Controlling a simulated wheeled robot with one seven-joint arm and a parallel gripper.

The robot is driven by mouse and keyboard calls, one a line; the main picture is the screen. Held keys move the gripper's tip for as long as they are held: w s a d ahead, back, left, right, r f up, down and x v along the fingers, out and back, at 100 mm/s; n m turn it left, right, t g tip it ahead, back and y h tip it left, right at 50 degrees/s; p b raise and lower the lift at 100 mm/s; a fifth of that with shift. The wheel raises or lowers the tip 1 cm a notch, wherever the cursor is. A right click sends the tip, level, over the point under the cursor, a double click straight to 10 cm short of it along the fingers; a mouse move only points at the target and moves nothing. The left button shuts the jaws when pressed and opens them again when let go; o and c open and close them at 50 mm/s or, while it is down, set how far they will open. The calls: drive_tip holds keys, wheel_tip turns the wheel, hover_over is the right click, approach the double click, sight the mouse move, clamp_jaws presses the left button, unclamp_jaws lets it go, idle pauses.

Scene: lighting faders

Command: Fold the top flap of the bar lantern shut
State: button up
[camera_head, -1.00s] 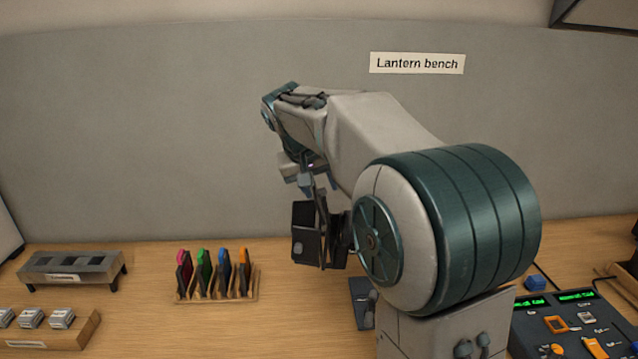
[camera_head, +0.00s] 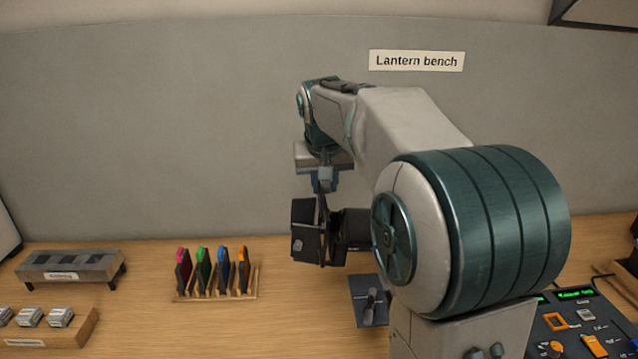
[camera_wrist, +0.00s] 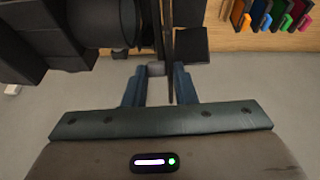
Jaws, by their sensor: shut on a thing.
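The bar lantern (camera_head: 352,228) is a black body, partly hidden behind my arm, with dark flaps at its left end. Its top flap (camera_head: 323,208) shows as a thin dark plate standing nearly upright, seen edge-on. My gripper (camera_head: 324,182) points down at the flap's upper edge. In the wrist view, my gripper (camera_wrist: 157,73) has its blue fingers on either side of a small grey tab by the thin flap (camera_wrist: 169,70), and is shut on it. The lantern body (camera_wrist: 75,30) fills the upper left there. The exact finger contact is hard to see.
A wooden rack (camera_head: 215,297) with several coloured cards stands left of the lantern. A grey stand (camera_head: 70,265) and a wooden block with grey pieces (camera_head: 50,328) are farther left. A control desk (camera_head: 580,325) is at the right. A dark plate (camera_head: 368,300) lies below the lantern.

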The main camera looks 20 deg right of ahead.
drive_tip(key=shift+s+d+f+y, duration=0.15)
drive_tip(key=shift+d+f+y, duration=0.1)
drive_tip(key=shift+d+y, duration=0.55)
drive_tip(key=shift+a, duration=0.15)
drive_tip(key=o, duration=0.9)
drive_tip(key=shift+c, duration=0.2)
drive_tip(key=shift+r, duration=0.1)
drive_tip(key=b+v, duration=0.1)
drive_tip(key=v, duration=1.2)
drive_tip(key=shift+s+r, duration=0.25)
drive_tip(key=shift+r, duration=0.05)
